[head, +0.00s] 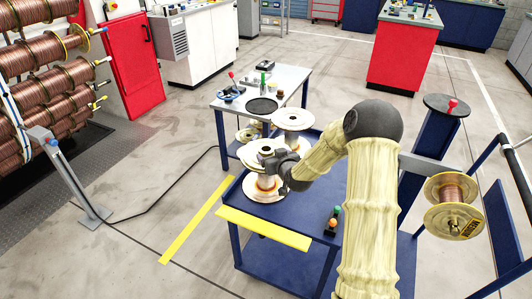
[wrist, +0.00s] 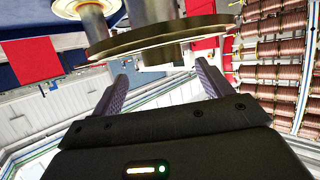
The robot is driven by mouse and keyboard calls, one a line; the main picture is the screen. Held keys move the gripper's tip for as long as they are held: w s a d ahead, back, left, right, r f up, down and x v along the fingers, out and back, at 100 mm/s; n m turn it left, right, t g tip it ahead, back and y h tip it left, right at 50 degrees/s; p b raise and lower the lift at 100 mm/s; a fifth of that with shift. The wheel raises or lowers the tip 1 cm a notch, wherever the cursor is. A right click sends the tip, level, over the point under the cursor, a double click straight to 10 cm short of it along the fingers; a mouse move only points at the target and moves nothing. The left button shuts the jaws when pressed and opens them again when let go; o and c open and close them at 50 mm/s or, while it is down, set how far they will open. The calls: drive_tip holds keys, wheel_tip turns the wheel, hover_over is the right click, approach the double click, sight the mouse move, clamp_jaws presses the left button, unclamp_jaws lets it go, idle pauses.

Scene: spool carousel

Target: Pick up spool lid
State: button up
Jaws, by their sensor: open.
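A pale brassy round lid (head: 258,147) with a dark centre hole is at the top of a spool (head: 264,188) on the blue cart; I cannot tell whether it rests on the spool. My gripper (head: 272,163) is at the near right side of this lid. In the wrist view, a brassy disc (wrist: 165,38), likely the lid, shows its edge beyond and between the two open fingers of my gripper (wrist: 162,78). No contact with the disc is clear. The spool's middle is partly hidden by my gripper.
Another pale spool (head: 293,118) stands close behind on the blue cart (head: 252,236). A grey-topped table (head: 290,80) with a black round plate (head: 262,105) is behind. A yellow strip (head: 262,228) lies along the cart's front. A copper-wound spool (head: 452,193) hangs at the right.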

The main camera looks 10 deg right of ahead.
sight(267, 150)
idle(0.3)
drive_tip(key=shift+p+x, duration=0.5)
drive_tip(key=shift+x, duration=2.05)
drive_tip(key=shift+a, duration=0.15)
drive_tip(key=shift+r, duration=0.1)
drive_tip(key=c, duration=1.5)
wheel_tip(267, 150, up, 10)
drive_tip(key=shift+b, duration=0.3)
